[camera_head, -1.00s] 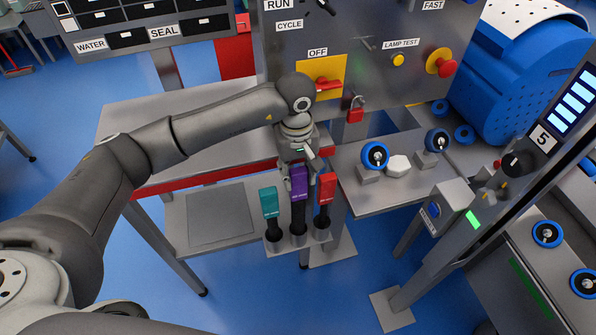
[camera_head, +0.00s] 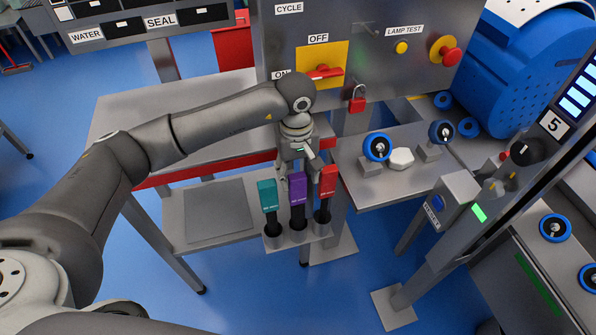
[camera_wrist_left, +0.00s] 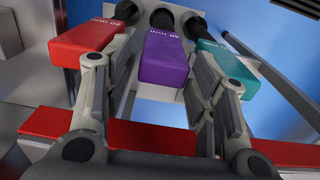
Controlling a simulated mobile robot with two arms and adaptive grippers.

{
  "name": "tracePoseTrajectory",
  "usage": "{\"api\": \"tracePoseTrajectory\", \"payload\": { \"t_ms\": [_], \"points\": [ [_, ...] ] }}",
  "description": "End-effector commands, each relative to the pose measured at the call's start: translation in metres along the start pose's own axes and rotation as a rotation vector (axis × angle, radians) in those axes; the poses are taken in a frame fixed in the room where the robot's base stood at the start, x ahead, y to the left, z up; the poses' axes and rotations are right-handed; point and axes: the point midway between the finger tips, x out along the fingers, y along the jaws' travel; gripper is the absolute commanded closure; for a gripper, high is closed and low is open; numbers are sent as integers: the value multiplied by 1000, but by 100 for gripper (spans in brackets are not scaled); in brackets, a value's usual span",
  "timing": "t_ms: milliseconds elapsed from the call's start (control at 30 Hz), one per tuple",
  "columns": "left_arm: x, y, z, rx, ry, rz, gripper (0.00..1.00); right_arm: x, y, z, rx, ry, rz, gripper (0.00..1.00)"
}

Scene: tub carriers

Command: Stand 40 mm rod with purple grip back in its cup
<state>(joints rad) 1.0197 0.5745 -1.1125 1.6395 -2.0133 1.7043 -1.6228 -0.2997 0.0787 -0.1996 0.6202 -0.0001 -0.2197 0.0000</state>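The rod with the purple grip (camera_head: 298,190) stands upright between its neighbours, its dark lower part in the middle cup of a small grey holder (camera_head: 318,234). Its grip, marked 40 mm, also shows in the left wrist view (camera_wrist_left: 164,60). My left gripper (camera_head: 298,171) is just above and around the purple grip. In the left wrist view its fingers (camera_wrist_left: 162,68) stand apart on either side of the grip, with visible gaps, so it looks open. The bottom of the cup is hidden. My right gripper is not in view.
A teal-grip rod (camera_head: 267,195) and a red-grip rod (camera_head: 328,181) stand close on either side. A red-edged bench (camera_head: 215,164) lies behind. A control panel (camera_head: 400,75) with a red padlock (camera_head: 357,103) rises at the back. A grey shelf (camera_head: 218,210) left of the rods is clear.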

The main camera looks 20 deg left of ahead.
Motion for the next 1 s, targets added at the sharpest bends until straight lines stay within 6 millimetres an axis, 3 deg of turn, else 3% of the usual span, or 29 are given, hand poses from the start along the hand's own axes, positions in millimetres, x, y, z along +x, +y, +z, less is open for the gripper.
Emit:
{"api": "tracePoseTrajectory", "payload": {
  "t_ms": [333, 467, 1000],
  "points": [
    [1, 0, 0, 0, -1, -2, 36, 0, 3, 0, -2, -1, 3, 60],
    [-8, 0, 0, 0, 1, 0, 36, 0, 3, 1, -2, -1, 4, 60],
    [-107, 0, -1, 0, 2, 1, 36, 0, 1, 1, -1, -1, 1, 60]
  ]
}}
